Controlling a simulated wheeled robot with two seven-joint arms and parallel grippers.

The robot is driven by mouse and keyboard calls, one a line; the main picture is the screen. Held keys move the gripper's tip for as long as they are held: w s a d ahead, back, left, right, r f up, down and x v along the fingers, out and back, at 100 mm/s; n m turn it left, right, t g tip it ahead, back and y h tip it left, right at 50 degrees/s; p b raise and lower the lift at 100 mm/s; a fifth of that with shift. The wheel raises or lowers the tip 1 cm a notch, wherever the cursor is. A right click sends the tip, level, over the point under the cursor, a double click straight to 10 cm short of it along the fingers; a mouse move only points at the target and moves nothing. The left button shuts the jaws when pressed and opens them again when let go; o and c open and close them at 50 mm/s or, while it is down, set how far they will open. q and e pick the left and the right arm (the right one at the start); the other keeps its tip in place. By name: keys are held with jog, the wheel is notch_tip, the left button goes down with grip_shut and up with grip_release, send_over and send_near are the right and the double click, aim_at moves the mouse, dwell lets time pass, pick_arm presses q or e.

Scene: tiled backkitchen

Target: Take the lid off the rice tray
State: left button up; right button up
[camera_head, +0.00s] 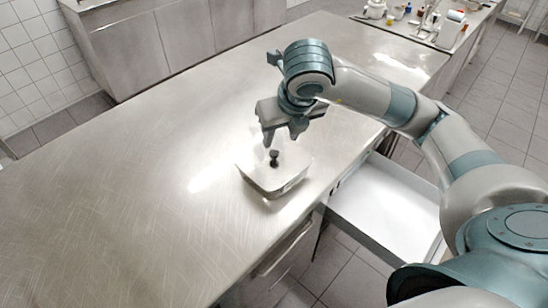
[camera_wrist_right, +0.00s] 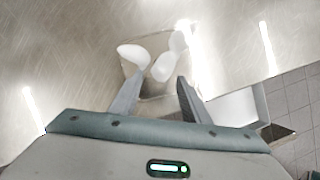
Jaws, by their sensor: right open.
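The rice tray (camera_head: 268,188) is a small pale rectangular tray on the steel counter, near its front edge. Its lid, with a small dark knob (camera_head: 274,157) standing up from it, appears to be on top; the lid's edge is hard to tell from the tray. My right gripper (camera_head: 281,137) is open and empty just above and behind the knob, apart from it. In the right wrist view the open fingers (camera_wrist_right: 161,80) point toward the tray (camera_wrist_right: 150,92), which has bright white patches on it; the knob is not clear there. My left gripper is not in view.
The steel counter (camera_head: 110,190) is bare to the left of the tray. An open white drawer (camera_head: 385,205) juts out below the counter's front edge, right of the tray. Several bottles and small items stand on a far counter (camera_head: 420,25) at the upper right.

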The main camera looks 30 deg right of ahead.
aim_at(274, 152)
jog(key=shift+p+x, duration=0.45)
jog(key=shift+x, duration=1.65)
jog(key=shift+d, duration=0.1)
jog(key=shift+w+f+p, duration=0.25)
jog(key=shift+f+p, duration=0.15)
jog(key=shift+p, duration=0.2)
jog(key=p+x, duration=0.2)
jog(key=x, duration=0.1)
jog(key=shift+w+f, duration=0.15)
jog(key=shift+f, duration=0.5)
jog(key=shift+w, duration=0.1)
grip_shut()
